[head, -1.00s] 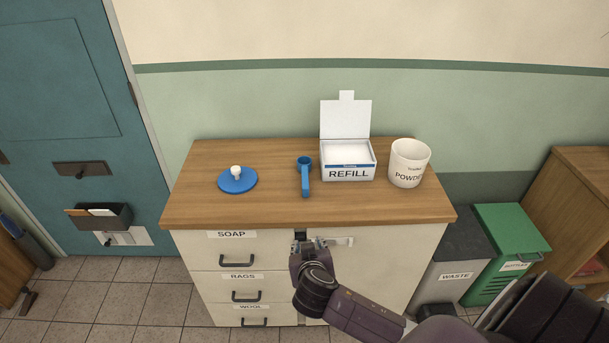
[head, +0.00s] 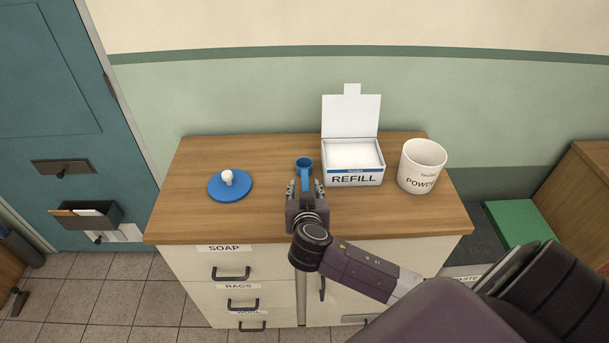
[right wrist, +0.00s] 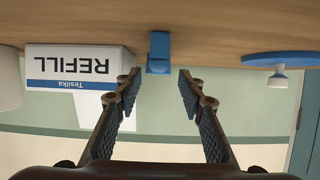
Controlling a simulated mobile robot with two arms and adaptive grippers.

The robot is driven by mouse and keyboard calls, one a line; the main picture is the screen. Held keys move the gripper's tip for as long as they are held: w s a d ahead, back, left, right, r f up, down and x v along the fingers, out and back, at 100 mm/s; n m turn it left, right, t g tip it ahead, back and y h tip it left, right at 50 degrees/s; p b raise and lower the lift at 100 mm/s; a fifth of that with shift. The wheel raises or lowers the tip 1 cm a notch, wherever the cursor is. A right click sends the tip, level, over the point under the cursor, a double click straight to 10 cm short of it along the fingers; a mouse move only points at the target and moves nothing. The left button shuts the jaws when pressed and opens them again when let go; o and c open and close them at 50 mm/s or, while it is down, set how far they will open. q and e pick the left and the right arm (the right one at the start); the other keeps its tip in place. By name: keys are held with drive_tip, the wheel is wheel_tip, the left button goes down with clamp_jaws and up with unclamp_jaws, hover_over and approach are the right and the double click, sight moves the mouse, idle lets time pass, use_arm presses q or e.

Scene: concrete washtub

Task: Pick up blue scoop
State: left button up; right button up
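The blue scoop (head: 304,168) lies on the wooden cabinet top, its cup toward the wall and its handle toward me. My right gripper (head: 305,186) is at the handle end, with its two fingers on either side of the handle in the head view. In the right wrist view, which is upside down, the scoop (right wrist: 159,52) shows between and beyond the open fingertips (right wrist: 159,76), with gaps on both sides. The fingers hide part of the handle in the head view. My left gripper is not in view.
A white REFILL box (head: 352,177) with its lid up stands just right of the scoop. A white POWDER cup (head: 421,166) stands further right. A blue lid with a white knob (head: 230,187) lies to the left. The counter's front left is clear.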

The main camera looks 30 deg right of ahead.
sight(305, 181)
drive_tip(key=shift+w+d+f, duration=0.1)
drive_tip(key=shift+w+d, duration=0.2)
drive_tip(key=shift+w, duration=0.15)
drive_tip(key=shift+w+d+f+p, duration=0.15)
drive_tip(key=shift+w+d+p, duration=0.05)
drive_tip(key=shift+w+p, duration=0.15)
drive_tip(key=p+x, duration=0.1)
drive_tip(key=x, duration=0.2)
drive_tip(key=shift+d+f, duration=0.15)
drive_tip(key=shift+w+d+f, duration=0.2)
drive_tip(key=shift+w+f, duration=0.1)
drive_tip(key=shift+w, duration=0.1)
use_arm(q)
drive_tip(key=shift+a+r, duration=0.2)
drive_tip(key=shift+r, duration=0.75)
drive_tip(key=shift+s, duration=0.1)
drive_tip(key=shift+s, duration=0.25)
use_arm(e)
clamp_jaws()
